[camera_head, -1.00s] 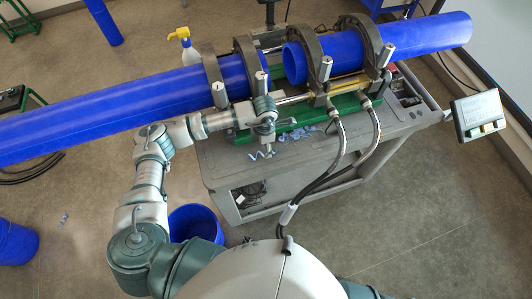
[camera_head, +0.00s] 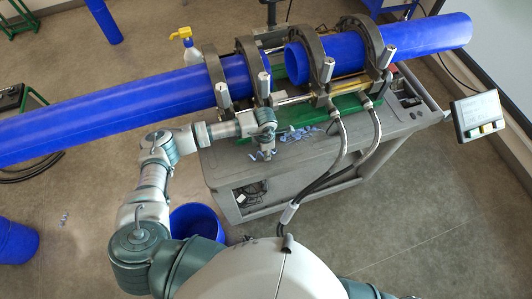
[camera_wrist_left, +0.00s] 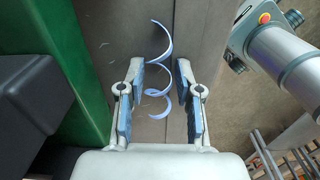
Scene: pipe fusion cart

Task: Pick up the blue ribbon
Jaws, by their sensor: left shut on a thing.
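The blue ribbon (camera_wrist_left: 161,95) is a thin, pale blue spiral curl, seen in the left wrist view over the grey cart top. My left gripper (camera_wrist_left: 160,78) has its blue-padded fingers on both sides of the ribbon's lower coils and is shut on it; the upper curl reaches out past the fingertips. In the head view my left gripper (camera_head: 266,153) points down at the near left edge of the cart top, and the ribbon (camera_head: 257,158) shows only partly beside the fingers. My right gripper is not in view.
The grey cart (camera_head: 310,160) carries a green fusion frame (camera_head: 345,104) with clamps around two big blue pipes (camera_head: 110,108). More blue shavings (camera_head: 302,133) lie right of the gripper. Black hoses (camera_head: 330,170) hang over the cart's front. A blue bin (camera_head: 196,222) stands on the floor below.

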